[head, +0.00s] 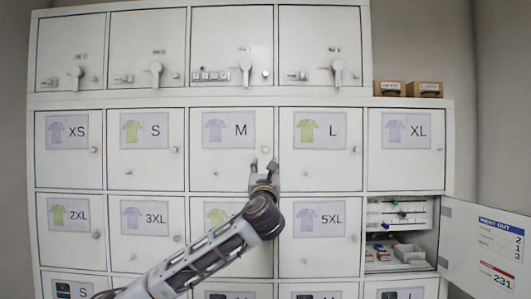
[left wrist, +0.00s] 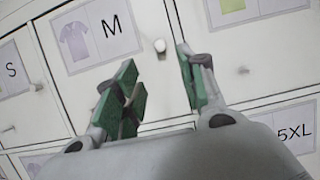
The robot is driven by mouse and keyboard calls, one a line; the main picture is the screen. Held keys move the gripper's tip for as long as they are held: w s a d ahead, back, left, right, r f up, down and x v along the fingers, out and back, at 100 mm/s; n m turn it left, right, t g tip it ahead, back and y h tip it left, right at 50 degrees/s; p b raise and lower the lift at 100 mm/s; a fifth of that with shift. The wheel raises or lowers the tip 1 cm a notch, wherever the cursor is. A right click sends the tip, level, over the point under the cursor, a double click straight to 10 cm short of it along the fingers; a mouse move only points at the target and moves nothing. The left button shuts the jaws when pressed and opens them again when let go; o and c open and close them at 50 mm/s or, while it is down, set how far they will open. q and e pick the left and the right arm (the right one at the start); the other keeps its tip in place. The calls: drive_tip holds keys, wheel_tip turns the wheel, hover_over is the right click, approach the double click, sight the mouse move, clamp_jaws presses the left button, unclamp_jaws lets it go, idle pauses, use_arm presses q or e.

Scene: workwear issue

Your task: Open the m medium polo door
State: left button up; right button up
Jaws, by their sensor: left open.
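The M door (head: 243,170) is shut, in the upper row of labelled doors, with a purple polo picture beside its letter. Its small knob (head: 265,149) is at its right edge. In the left wrist view the door's label (left wrist: 92,37) is at upper left and the knob (left wrist: 160,45) shows beyond the gap between the fingertips. My left gripper (head: 263,166) is open and empty, just below the knob in the head view. Its green-padded fingers (left wrist: 157,68) are apart, and nothing is between them. I see no contact with the knob. My right gripper is not in view.
The S door (head: 152,170) and L door (head: 325,172) flank it, both shut. Lever-handled doors (head: 234,35) are above. At lower right an open door (head: 462,248) sticks out beside a compartment with small items.

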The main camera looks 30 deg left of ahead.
use_arm(q)
drive_tip(key=p, duration=0.3)
approach(266, 150)
drive_tip(key=x, duration=0.5)
drive_tip(key=shift+s+r, duration=0.1)
drive_tip(key=shift+r, duration=0.1)
drive_tip(key=shift+p+x, duration=0.4)
drive_tip(key=shift+x, duration=0.7)
drive_tip(key=shift+w+a+r, duration=0.15)
drive_tip(key=shift+w+a, duration=0.25)
drive_tip(key=shift+w, duration=0.15)
drive_tip(key=c, duration=0.9)
